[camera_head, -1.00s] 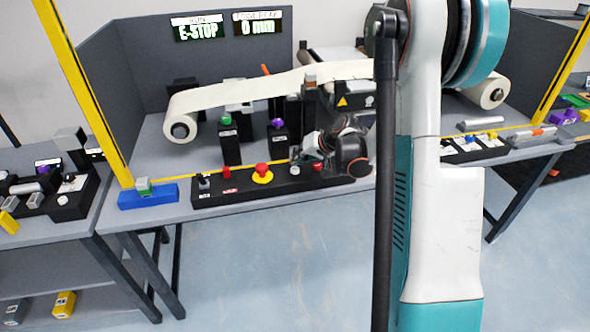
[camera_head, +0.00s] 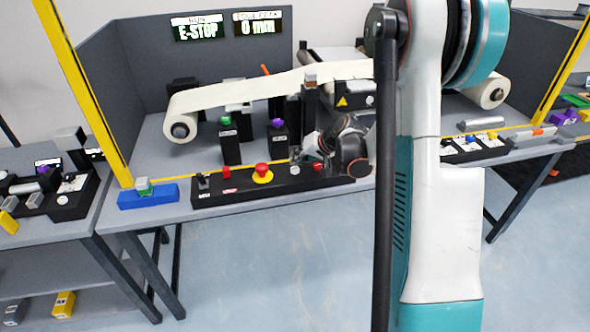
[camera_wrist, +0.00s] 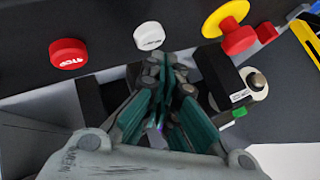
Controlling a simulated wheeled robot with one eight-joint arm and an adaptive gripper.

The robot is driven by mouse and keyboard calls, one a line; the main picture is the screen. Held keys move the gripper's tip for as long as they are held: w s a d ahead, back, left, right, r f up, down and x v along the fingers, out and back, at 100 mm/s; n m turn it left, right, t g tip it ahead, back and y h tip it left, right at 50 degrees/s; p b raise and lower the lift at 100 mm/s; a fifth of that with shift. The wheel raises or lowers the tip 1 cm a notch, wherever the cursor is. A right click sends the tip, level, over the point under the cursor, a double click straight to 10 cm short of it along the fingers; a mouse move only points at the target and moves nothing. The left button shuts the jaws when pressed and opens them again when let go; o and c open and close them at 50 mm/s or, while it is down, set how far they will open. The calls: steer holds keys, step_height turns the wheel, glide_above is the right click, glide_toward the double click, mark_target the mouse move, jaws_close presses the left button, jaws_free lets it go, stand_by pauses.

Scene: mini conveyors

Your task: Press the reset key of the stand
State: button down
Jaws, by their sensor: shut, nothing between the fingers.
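A black control box (camera_head: 235,185) lies along the front edge of the stand's table. A small white round key (camera_head: 294,170) sits on it between the red mushroom button on its yellow collar (camera_head: 262,173) and a red key (camera_head: 318,167). The white key (camera_wrist: 149,35) carries small dark lettering that I cannot read surely; the red key beside it (camera_wrist: 68,53) reads STOP. My gripper (camera_wrist: 163,62) is shut and empty, its tips close to the white key and just below it in the wrist view. I cannot tell whether they touch. In the head view my gripper (camera_head: 302,156) is over the box's right part.
The displays read E-STOP (camera_head: 198,30) and 0 mm (camera_head: 258,26). Behind the box stand black posts with a green (camera_head: 225,120) and a purple top (camera_head: 277,123), under a white web (camera_head: 270,85). A blue block (camera_head: 148,196) lies to the left. The floor in front is clear.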

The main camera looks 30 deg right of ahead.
mark_target(297, 167)
steer(key=shift+f, duration=0.35)
steer(key=shift+f+b, duration=0.45)
steer(key=shift+b, duration=0.25)
stand_by(0.4)
steer(key=shift+r, duration=0.1)
steer(key=shift+r+p, duration=0.55)
steer(key=shift+r, duration=0.25)
steer(key=shift+r, duration=0.1)
steer(key=shift+r+p, duration=1.55)
steer(key=shift+r, duration=0.9)
